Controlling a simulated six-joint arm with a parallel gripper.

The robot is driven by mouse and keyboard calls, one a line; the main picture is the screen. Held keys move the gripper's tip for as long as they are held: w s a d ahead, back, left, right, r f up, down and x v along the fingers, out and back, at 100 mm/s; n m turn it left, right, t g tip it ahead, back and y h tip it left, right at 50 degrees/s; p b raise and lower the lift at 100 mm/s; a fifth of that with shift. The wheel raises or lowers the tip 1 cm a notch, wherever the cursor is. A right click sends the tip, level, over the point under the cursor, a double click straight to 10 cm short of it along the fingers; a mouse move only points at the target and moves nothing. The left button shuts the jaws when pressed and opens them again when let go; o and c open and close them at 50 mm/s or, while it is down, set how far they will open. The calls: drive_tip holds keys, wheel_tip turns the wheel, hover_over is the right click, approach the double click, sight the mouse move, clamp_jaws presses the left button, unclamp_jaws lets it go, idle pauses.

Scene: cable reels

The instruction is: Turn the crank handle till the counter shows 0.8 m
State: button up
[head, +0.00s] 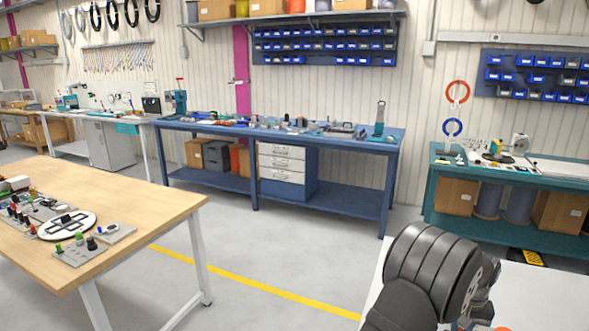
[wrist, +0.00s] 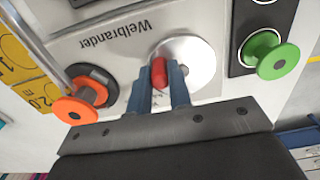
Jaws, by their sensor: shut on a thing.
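The crank is a round silver disc (wrist: 197,58) with a small red handle (wrist: 159,72), set on a pale grey panel (wrist: 120,52) marked "Welbrander" in the wrist view. My gripper (wrist: 164,88) has its two blue-grey fingers on either side of the red handle and is shut on it. Yellow labels (wrist: 14,62) with black figures, one seeming to read 2.0 m, are at the left edge. I cannot make out a counter reading. In the head view my dark arm covers most of the crank area at the lower right.
An orange knob (wrist: 75,108) stands left of the crank and a green knob (wrist: 278,62) right of it, both near my fingers. A wooden table (head: 120,190) with controls is at the left. Blue (head: 340,145) and teal (head: 545,180) benches stand behind, with open floor between.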

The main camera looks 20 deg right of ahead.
drive_tip(key=o, duration=0.8)
drive_tip(key=shift+d, duration=0.1)
wheel_tip(320, 180, up, 7)
drive_tip(key=shift+r, duration=0.1)
drive_tip(key=shift+o, duration=0.2)
